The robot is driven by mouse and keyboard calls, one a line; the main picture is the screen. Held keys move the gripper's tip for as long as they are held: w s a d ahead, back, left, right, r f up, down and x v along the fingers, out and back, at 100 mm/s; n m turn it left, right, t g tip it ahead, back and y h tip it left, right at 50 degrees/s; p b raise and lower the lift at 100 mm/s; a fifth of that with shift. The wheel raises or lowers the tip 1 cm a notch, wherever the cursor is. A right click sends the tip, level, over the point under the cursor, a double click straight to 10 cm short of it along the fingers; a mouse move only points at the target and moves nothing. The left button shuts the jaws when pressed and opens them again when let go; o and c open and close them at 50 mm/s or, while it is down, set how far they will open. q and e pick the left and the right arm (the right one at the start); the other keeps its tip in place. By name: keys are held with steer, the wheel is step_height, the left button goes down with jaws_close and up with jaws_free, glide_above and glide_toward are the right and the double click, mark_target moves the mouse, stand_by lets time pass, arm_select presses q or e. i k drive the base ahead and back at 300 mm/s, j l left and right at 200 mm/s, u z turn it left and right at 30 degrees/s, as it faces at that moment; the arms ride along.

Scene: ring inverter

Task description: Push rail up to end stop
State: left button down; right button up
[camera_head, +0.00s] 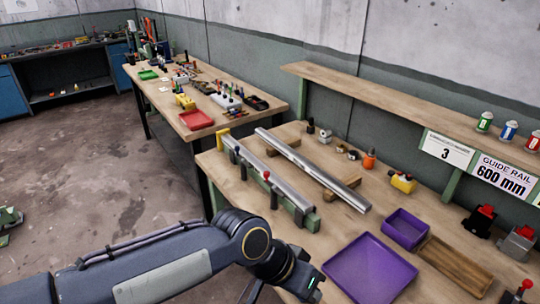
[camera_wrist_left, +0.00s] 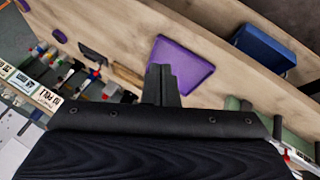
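A silver rail (camera_head: 283,186) lies along a green fixture (camera_head: 308,220) on the front part of the workbench. A yellow block (camera_head: 222,139), which looks like the end stop, stands at the fixture's far left end. I cannot tell if the rail touches it. A red-knobbed lever (camera_head: 266,176) sits at the rail's middle. My left gripper (camera_head: 312,284) is at the bench's near edge, in front of the rail's near end and apart from it. In the left wrist view its fingers (camera_wrist_left: 161,85) are together with nothing visible between them. My right gripper is out of view.
A second long rail (camera_head: 315,172) rests on wooden blocks behind the fixture. Purple trays (camera_head: 372,268) and a wooden tray (camera_head: 455,270) lie to the right. A shelf (camera_head: 400,92) with labels runs along the back. A side bench (camera_head: 180,100) stands at the far left.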

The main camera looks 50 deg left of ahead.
mark_target(294, 197)
steer(key=j, duration=1.05)
steer(key=i+j, duration=0.1)
steer(key=j, duration=1)
